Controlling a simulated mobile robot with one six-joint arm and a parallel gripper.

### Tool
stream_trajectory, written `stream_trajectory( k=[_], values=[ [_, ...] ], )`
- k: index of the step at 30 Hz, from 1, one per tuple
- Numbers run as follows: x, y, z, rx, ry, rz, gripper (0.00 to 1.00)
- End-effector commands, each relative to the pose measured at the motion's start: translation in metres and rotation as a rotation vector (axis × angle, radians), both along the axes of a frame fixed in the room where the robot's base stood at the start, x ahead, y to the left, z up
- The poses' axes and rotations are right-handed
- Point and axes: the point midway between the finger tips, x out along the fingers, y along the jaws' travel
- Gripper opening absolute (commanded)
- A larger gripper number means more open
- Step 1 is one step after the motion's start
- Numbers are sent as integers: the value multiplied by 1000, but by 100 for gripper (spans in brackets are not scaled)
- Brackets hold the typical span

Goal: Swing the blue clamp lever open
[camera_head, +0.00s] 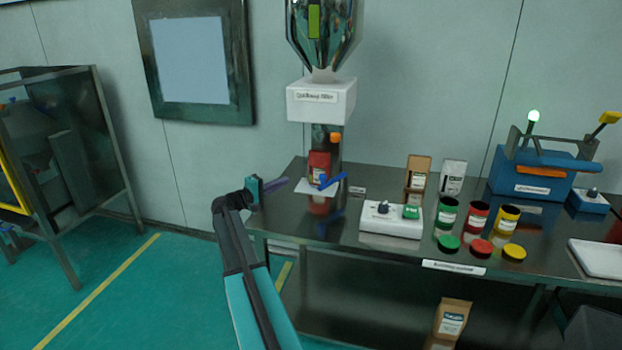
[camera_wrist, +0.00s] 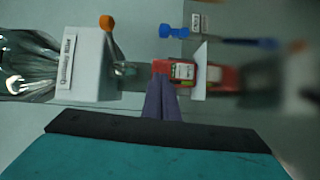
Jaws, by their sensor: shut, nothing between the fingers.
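The blue clamp lever (camera_head: 333,181) sticks out at the front right of the filling station, beside a red packet (camera_head: 318,168). In the wrist view, which is turned on its side, the blue lever (camera_wrist: 174,31) shows beyond and above the fingertips, clear of them. My gripper (camera_head: 286,181) is left of the packet and the lever, with a visible gap. Its purple fingers (camera_wrist: 160,78) are shut together, empty, and point towards the red packet (camera_wrist: 184,71). The lever's pivot is too small to make out.
The white filler box (camera_head: 320,100) hangs above the packet, with an orange knob (camera_head: 336,137) under it. A white control box (camera_head: 391,220) and several coloured jars stand to the right on the dark table (camera_head: 345,232). Room left of the table is free.

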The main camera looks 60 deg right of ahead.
Motion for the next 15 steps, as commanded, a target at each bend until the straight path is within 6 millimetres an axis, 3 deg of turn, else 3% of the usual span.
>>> stream_trajectory(
  k=[8, 15],
  values=[
    [-5, -8, 0, 0, 0, -6, 0],
    [-10, -31, 1, 1, 1, -7, 0]
  ],
)
